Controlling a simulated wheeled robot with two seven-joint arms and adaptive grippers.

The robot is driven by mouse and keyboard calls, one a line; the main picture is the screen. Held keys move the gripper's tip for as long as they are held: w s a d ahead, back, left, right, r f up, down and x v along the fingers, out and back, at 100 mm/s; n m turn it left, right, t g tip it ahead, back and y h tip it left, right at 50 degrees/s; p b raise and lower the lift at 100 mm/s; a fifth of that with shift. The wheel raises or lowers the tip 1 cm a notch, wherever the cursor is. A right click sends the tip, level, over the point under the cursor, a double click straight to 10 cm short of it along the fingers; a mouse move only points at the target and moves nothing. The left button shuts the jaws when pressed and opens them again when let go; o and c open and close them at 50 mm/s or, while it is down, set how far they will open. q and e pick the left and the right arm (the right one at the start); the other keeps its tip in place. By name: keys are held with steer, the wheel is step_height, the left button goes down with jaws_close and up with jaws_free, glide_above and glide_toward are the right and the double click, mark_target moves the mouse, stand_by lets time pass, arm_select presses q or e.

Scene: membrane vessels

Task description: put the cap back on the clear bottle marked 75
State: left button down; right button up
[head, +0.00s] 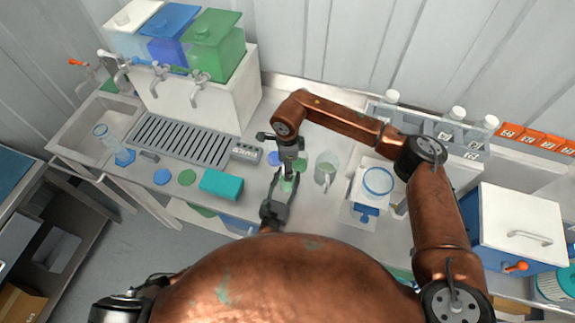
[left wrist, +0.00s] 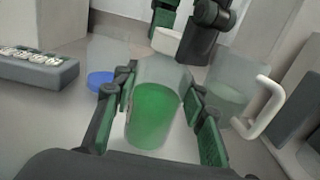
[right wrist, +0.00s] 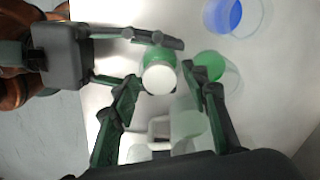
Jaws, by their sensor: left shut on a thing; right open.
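The clear bottle (left wrist: 155,112) holds green liquid and stands upright between the fingers of my left gripper (head: 274,208), which is shut on it. The bottle also shows in the head view (head: 287,185). Its 75 mark cannot be read. A white cap (right wrist: 159,79) is at the bottle's top in the right wrist view and above its shoulder in the left wrist view (left wrist: 168,41). I cannot tell whether it is fully seated. My right gripper (head: 289,160) points down over the bottle, open, with its fingers (right wrist: 160,92) near the cap.
A clear jug (head: 326,168) with a white handle stands just right of the bottle. Blue (head: 275,158) and green (head: 300,165) round pieces lie close behind. A white stand (head: 368,190) is to the right.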

steer(key=shift+c, duration=0.6)
jaws_close()
steer(key=m, duration=0.8)
steer(key=shift+m, duration=0.3)
steer(key=shift+o, duration=1.4)
jaws_free()
step_height(320, 180, up, 12)
arm_select(q)
steer(key=c, duration=1.1)
jaws_free()
steer(key=shift+c, duration=0.2)
